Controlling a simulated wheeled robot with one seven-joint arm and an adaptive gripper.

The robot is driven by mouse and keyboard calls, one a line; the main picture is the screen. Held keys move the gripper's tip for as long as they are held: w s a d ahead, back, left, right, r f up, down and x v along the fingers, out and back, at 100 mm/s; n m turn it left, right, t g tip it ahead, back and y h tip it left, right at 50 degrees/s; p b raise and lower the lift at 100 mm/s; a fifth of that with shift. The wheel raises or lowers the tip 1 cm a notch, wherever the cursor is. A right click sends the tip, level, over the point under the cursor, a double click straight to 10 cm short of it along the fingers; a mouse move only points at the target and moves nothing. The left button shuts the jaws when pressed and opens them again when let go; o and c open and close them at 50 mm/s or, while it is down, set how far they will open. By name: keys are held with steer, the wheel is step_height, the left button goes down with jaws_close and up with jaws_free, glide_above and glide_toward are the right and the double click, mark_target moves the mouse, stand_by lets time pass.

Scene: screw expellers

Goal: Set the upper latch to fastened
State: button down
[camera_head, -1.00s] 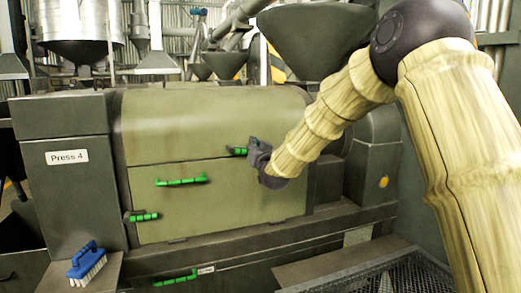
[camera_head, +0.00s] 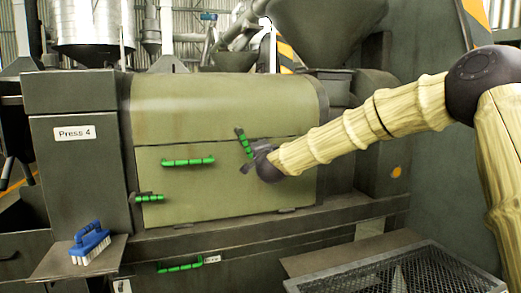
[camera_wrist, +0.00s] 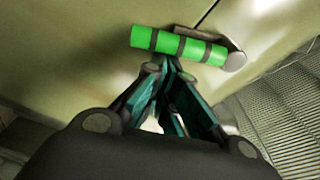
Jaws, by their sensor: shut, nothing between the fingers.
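The upper latch (camera_head: 244,143) is a green handle with dark bands on the right part of the olive door panel (camera_head: 230,195), by the seam below the olive cover. It stands steeply tilted in the head view, its top leaning left. In the wrist view the latch (camera_wrist: 178,45) shows its green grip joined to a grey pivot at its right end. My gripper (camera_head: 247,166) is just below the latch. In the wrist view its shut, empty fingertips (camera_wrist: 168,64) are close beside the green grip; I cannot tell whether they touch it.
A green bar handle (camera_head: 188,161) is mid-panel, and another green latch (camera_head: 148,198) is at the panel's lower left. A green handle (camera_head: 180,267) is on the lower base. A blue brush (camera_head: 89,243) lies on the left ledge. A mesh tray (camera_head: 420,275) is at lower right.

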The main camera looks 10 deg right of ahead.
steer(key=shift+s+a+f+m+b, duration=0.1)
steer(key=shift+a+f+m+b, duration=0.45)
steer(key=shift+m, duration=0.45)
steer(key=shift+s+a+f+m+b, duration=0.1)
steer(key=shift+a+f+m+b, duration=0.2)
steer(key=shift+a+m+b, duration=0.5)
steer(key=shift+d+m, duration=0.3)
steer(key=s+d+b, duration=0.1)
steer(key=s+d, duration=0.2)
steer(key=s, duration=0.5)
steer(key=shift+s+d, duration=0.3)
steer(key=shift+d, duration=0.1)
